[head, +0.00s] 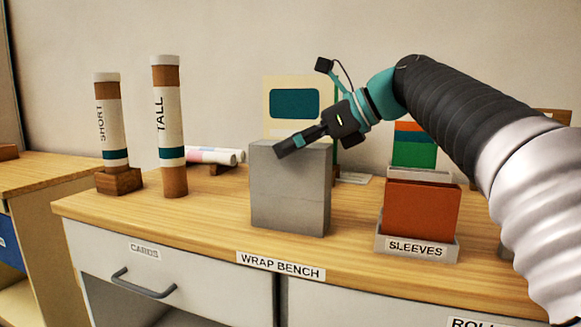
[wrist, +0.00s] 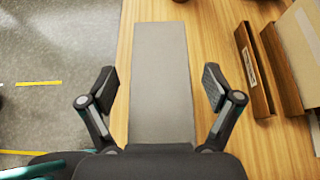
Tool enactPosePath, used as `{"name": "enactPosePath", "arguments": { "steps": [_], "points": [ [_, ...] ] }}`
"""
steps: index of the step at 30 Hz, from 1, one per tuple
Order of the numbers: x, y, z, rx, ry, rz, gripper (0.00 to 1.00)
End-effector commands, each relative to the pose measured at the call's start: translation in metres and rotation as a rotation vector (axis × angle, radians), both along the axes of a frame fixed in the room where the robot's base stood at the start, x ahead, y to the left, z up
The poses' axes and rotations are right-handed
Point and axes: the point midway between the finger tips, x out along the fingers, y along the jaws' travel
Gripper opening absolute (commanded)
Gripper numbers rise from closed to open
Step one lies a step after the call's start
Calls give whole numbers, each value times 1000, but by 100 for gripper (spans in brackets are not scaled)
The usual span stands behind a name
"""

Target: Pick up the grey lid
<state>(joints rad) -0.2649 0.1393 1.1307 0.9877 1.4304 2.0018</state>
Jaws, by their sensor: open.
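The grey lid (head: 303,165) appears as the upper part of a plain grey box standing upright on the wrap bench; its seam with the lower part is faint. In the wrist view the grey top (wrist: 162,85) is a long flat rectangle seen from above. My gripper (head: 282,149) is at the top of the box, pointing down and left in the head view. In the wrist view my gripper (wrist: 160,80) is open, with one finger on each side of the grey top and visible gaps between. I cannot tell the fingertips' exact height against the lid.
The wrap bench (head: 215,222) holds a tall tube (head: 169,130), a short tube (head: 109,125) in a wooden block, rolled papers (head: 213,155) and a sleeves holder (head: 417,245) right of the box. A cream panel (head: 270,95) stands behind. Bench in front of the tubes is clear.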

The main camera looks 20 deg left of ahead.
Motion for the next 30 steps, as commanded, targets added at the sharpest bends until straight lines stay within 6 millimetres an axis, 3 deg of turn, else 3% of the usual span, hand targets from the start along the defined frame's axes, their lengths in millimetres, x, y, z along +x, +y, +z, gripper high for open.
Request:
{"name": "enactPosePath", "arguments": {
  "steps": [10,15,18,30],
  "points": [
    [1,6,-3,-1,0,-1,87],
    [1,6,-3,-1,0,-1,45],
    [1,6,-3,-1,0,-1,26],
    [1,6,2,-1,1,0,26]
  ]
}}
